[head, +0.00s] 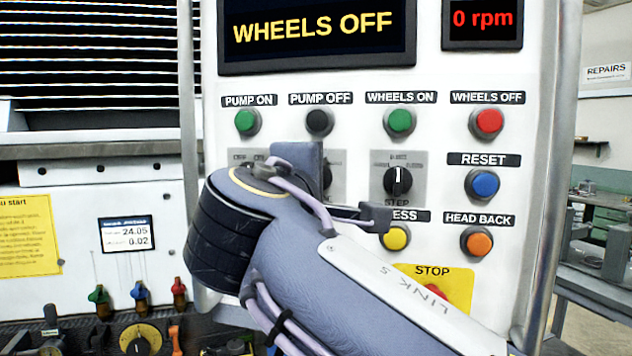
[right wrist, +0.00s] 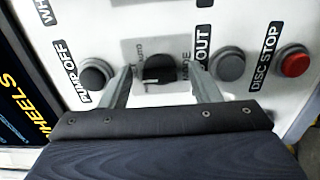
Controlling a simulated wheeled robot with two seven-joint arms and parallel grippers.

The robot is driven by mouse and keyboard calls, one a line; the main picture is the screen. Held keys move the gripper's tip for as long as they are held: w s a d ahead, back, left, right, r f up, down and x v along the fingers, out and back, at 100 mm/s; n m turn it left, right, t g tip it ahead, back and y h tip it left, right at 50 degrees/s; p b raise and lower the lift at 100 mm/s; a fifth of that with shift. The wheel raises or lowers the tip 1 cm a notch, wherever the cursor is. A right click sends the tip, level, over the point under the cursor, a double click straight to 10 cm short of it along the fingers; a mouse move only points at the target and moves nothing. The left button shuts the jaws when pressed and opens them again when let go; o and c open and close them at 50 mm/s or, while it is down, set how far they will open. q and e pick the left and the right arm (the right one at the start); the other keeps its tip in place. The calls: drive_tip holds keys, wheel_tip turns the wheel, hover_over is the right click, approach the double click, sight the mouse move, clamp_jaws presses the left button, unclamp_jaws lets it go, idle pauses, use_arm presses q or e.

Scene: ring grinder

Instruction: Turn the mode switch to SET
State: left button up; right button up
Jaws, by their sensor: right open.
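My right gripper (right wrist: 161,69) is open in the right wrist view. Its fingers stand on either side of a black rotary knob (right wrist: 160,72) on a grey plate, and I see no clear contact. In the head view my right arm covers most of a knob (head: 327,175) below PUMP OFF. Another black knob (head: 398,182) stands uncovered to its right, its white line upright and STEP printed below it. My left gripper is not in view.
Around the knob in the right wrist view are the PUMP OFF button (right wrist: 96,74), a grey button (right wrist: 228,64) by OUT and a red DISC STOP button (right wrist: 292,61). The head view shows a yellow button (head: 396,238) and the STOP plate (head: 432,272) close to my arm.

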drive_tip(key=shift+s, duration=0.15)
drive_tip(key=b+v, duration=0.1)
drive_tip(key=v, duration=0.6)
drive_tip(key=shift+s, duration=0.25)
drive_tip(key=shift+a, duration=0.15)
